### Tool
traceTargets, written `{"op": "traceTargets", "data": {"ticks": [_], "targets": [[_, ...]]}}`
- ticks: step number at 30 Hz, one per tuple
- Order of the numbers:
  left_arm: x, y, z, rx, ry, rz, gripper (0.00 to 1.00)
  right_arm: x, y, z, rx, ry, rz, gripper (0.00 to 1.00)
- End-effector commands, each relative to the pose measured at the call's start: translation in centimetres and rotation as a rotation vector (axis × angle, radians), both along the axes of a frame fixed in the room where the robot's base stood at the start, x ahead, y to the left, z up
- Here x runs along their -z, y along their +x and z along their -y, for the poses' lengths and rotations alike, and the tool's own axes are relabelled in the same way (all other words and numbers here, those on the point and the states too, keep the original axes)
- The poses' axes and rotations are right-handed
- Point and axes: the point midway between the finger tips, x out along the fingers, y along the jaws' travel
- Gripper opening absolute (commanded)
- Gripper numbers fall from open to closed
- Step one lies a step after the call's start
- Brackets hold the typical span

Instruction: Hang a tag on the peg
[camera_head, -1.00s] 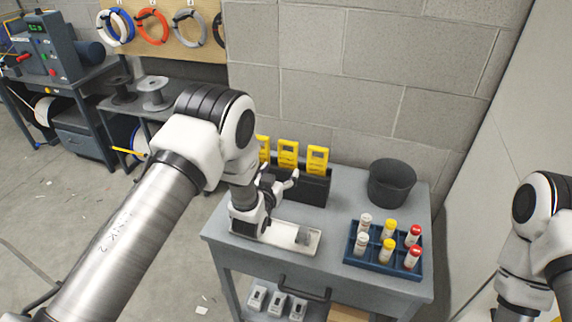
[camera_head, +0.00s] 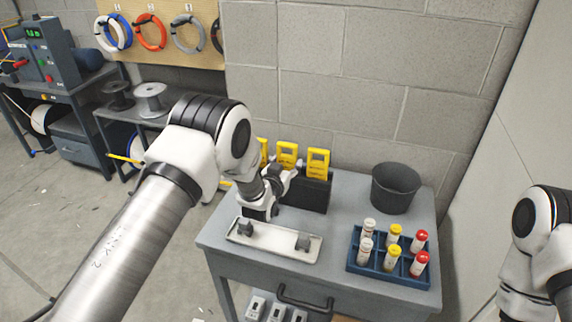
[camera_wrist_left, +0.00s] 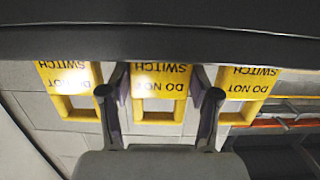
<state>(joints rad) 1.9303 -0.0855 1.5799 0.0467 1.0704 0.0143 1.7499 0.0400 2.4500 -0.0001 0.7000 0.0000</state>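Several yellow tags with rectangular holes stand in a dark holder (camera_head: 315,193) at the back of the grey cart. The right one (camera_head: 318,162) and the one beside it (camera_head: 287,154) show clearly; another is partly hidden by my left arm. My left gripper (camera_head: 281,176) is just in front of the holder. In the left wrist view, its two fingers (camera_wrist_left: 160,95) are apart, to either side of the middle tag (camera_wrist_left: 160,82); I cannot tell whether they touch it. The tag lettering is upside down there. My right arm is at the right edge, its gripper out of view. I cannot make out the peg.
A white tray (camera_head: 272,242) with two small grey pieces lies at the cart's front left. A blue rack (camera_head: 368,262) of capped tubes and a dark bin (camera_head: 396,188) stand on the right. Wire coils hang on a board (camera_head: 170,55). A machine (camera_head: 45,55) stands far left.

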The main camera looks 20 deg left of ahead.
Motion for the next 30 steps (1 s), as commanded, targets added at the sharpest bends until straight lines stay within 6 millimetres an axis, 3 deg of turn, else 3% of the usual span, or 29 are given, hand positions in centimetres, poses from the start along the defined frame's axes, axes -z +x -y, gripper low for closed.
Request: {"op": "traceTargets", "data": {"ticks": [14, 30], "targets": [[-0.2, 0.0, 0.0, 0.000, 0.000, 0.000, 0.28, -0.1, 0.0, 0.0, 0.000, 0.000, 0.000, 0.00], [-4.1, 0.0, 0.0, 0.000, 0.000, 0.001, 0.28, -2.2, 0.0, 0.0, 0.000, 0.000, 0.000, 0.00]]}}
